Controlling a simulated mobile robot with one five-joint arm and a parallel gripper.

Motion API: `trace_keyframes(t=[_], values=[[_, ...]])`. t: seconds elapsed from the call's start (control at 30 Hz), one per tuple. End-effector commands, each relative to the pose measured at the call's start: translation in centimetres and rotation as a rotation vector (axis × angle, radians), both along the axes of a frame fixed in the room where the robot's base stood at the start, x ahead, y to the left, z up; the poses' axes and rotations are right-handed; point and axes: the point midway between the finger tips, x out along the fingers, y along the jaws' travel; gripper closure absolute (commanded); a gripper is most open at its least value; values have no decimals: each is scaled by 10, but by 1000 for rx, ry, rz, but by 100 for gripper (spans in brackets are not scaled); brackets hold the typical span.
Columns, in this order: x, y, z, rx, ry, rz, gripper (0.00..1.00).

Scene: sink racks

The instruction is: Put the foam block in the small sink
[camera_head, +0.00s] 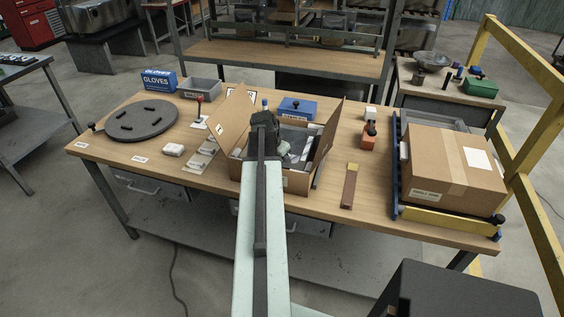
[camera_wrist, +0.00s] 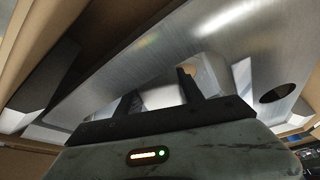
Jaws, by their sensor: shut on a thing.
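My gripper (camera_wrist: 160,95) is down inside an open cardboard box (camera_head: 228,130) at the middle of the bench. Its two dark fingers are shut on a pale, light-grey piece (camera_wrist: 163,97), partly hidden by the gripper body. I cannot tell for sure whether this piece is the foam block. A brushed metal plate (camera_wrist: 225,40) with a round hole lies close beyond the fingers. In the head view, my arm covers part of the box and the fingertips are hidden. I cannot make out a small sink with certainty; a grey open bin (camera_head: 201,90) stands at the back left.
A round dark plate (camera_head: 141,120) and a small white block (camera_head: 173,150) lie left. A blue box (camera_head: 298,108) stands behind the open box. An orange item (camera_head: 368,138) and a brown strip (camera_head: 349,188) lie right of it. A large closed carton (camera_head: 450,165) fills the right end.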

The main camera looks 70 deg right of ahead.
Motion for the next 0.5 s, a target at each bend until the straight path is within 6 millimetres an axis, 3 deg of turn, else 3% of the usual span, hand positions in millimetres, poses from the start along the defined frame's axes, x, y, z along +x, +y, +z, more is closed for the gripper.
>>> trace_keyframes(t=[0.03, 0.1, 0.5], values=[[0, 0, -2, 0, 0, 0, 50], [0, 0, -1, 0, 0, 0, 34], [-1, 0, 4, 0, 0, -1, 34]])
